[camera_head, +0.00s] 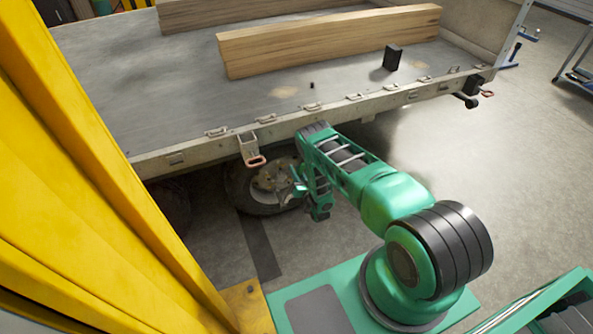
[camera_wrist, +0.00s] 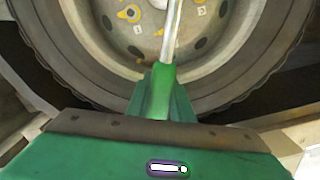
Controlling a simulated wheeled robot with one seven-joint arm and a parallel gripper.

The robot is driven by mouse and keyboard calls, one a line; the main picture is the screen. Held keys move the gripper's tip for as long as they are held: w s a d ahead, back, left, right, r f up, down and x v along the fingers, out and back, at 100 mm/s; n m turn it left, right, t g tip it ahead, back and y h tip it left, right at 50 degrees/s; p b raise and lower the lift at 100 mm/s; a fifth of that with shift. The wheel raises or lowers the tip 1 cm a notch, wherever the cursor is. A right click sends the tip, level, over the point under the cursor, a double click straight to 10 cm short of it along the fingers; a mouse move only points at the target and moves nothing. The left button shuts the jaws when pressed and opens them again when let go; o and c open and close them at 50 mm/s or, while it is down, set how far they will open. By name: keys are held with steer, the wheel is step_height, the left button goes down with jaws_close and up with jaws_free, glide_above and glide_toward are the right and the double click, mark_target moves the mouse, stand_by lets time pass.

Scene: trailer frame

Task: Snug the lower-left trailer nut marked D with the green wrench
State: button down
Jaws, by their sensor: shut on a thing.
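The trailer wheel (camera_head: 240,190) sits under the bed edge; its lower part fills the wrist view, with the tyre (camera_wrist: 75,45) around a pale hub. Yellow pointer-like markers (camera_wrist: 130,13) ring nuts on the hub, with small white tags beside them. I cannot read a D on any tag. My gripper (camera_wrist: 157,108) is shut on the green wrench (camera_wrist: 161,76) by its green handle. The wrench's metal shaft (camera_wrist: 172,30) points up across the hub and leaves the top of the wrist view. Its working end is hidden, so contact with a nut cannot be told.
The trailer bed (camera_head: 130,95) overhangs the wheel, with metal latches and a red-tipped bracket (camera_head: 252,150) along its edge. Timber beams (camera_head: 320,45) and a black block (camera_head: 392,57) lie on it. A yellow post (camera_head: 80,160) stands at left.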

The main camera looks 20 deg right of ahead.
steer(key=shift+s, duration=0.35)
steer(key=shift+s, duration=1.95)
steer(key=c, duration=2.1)
jaws_free()
jaws_close()
